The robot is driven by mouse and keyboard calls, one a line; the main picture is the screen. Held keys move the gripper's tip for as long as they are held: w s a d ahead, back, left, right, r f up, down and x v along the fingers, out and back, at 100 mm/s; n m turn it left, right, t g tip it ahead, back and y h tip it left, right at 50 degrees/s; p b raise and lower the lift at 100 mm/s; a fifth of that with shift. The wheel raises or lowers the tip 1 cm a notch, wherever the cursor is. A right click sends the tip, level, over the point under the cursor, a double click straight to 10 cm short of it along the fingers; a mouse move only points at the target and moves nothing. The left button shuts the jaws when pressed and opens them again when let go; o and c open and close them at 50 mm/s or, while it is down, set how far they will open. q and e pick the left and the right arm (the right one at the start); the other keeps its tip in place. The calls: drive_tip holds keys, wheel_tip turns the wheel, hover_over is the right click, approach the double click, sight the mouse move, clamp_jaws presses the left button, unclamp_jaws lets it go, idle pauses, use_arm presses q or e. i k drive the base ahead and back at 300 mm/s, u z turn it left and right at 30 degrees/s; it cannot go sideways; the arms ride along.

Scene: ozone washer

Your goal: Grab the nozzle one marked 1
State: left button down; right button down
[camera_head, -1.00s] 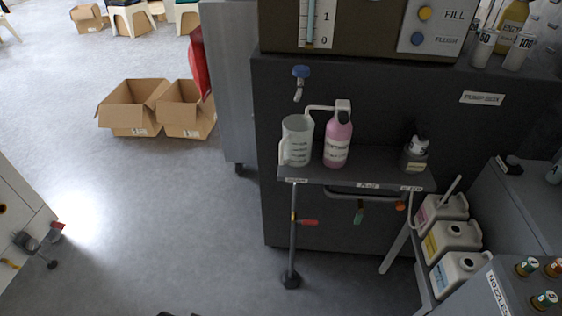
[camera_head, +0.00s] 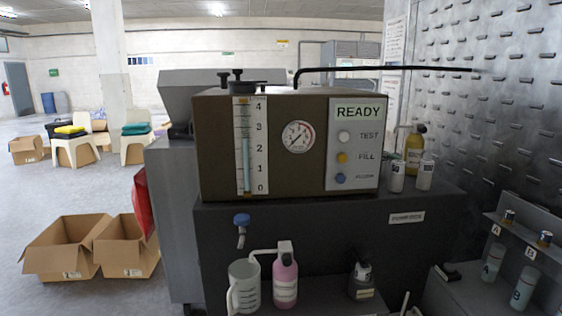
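No nozzle with a readable mark 1 shows in the head view. Neither of my grippers is in view.
A brown machine (camera_head: 270,150) with a READY display stands on a dark cabinet (camera_head: 330,235). A blue tap (camera_head: 242,220) is above a measuring jug (camera_head: 243,288) and a pink bottle (camera_head: 285,280). Two grey bottles (camera_head: 494,262) (camera_head: 524,287) stand below the ledge. Cardboard boxes (camera_head: 65,255) lie left.

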sight(508, 216)
drive_tip(key=u, duration=0.45)
drive_tip(key=k, duration=0.2)
drive_tip(key=z, duration=3.8)
drive_tip(key=i, duration=1.6)
drive_tip(key=u, duration=2.6)
